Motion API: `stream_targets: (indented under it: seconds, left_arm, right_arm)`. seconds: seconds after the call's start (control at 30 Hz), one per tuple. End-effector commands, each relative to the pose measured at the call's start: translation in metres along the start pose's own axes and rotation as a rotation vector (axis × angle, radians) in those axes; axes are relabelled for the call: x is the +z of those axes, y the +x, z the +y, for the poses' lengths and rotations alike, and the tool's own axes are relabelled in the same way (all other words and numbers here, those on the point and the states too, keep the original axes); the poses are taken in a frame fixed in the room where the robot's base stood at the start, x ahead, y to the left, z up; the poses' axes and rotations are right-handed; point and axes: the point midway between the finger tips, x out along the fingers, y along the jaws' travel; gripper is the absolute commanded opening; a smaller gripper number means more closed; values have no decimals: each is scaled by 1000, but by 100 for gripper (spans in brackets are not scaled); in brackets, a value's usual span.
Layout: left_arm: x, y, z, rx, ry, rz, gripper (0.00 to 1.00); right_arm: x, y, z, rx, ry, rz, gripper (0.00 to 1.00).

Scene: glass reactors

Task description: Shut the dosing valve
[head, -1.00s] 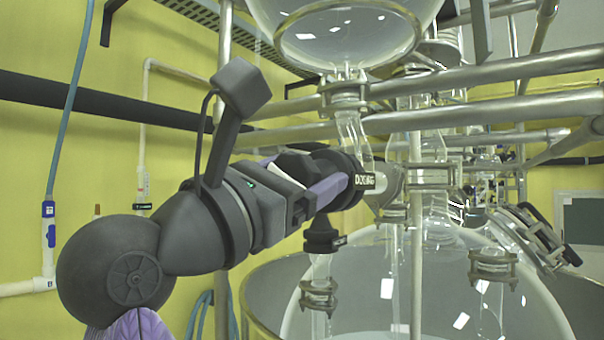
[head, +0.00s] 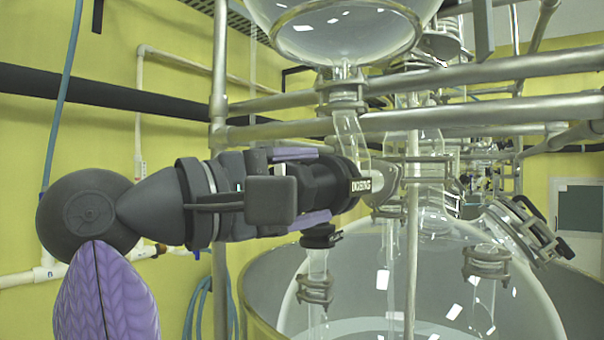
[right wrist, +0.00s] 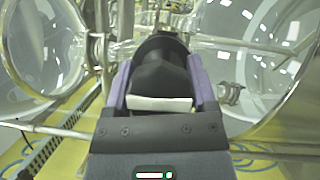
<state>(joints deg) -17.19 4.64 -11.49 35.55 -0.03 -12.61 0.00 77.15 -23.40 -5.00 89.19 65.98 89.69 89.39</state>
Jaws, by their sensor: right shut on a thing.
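The dosing valve's black knob (head: 345,180) sits on the glass pipe below the upper flask, with a small label (head: 360,186) reading DOSING beside it. My right gripper (head: 316,184) reaches in from the left and is shut on this knob, one purple finger above and one below. In the right wrist view the purple fingers of the gripper (right wrist: 155,85) lie on either side of the black knob (right wrist: 162,60), which has a pale stripe on its near face. The valve's inside is hidden. My left gripper is not in view.
A large glass vessel (head: 370,270) stands below the valve. Metal rails (head: 480,80) run across behind and above it. A black-capped glass port (head: 320,236) is just below the gripper. A blue hose (head: 62,110) hangs at the left wall.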

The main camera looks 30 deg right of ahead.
Motion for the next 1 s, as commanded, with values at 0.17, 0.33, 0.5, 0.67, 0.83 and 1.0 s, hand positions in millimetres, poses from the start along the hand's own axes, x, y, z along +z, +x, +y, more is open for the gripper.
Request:
stream_targets:
  seconds: [0.17,0.33,0.5,0.67,0.83,1.0]
  left_arm:
    - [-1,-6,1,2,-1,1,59]
    - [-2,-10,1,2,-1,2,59]
    - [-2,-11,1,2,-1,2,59]
    - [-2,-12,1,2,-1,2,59]
    - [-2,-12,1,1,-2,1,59]
    - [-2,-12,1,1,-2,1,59]
  right_arm:
    - [0,0,0,-51,116,1,14]
    - [0,0,-1,-87,204,1,14]
    - [0,0,-2,-111,260,1,14]
    - [-1,0,-2,-122,287,2,14]
    - [-1,0,-3,-126,297,2,14]
    - [-1,0,-3,-127,297,2,14]
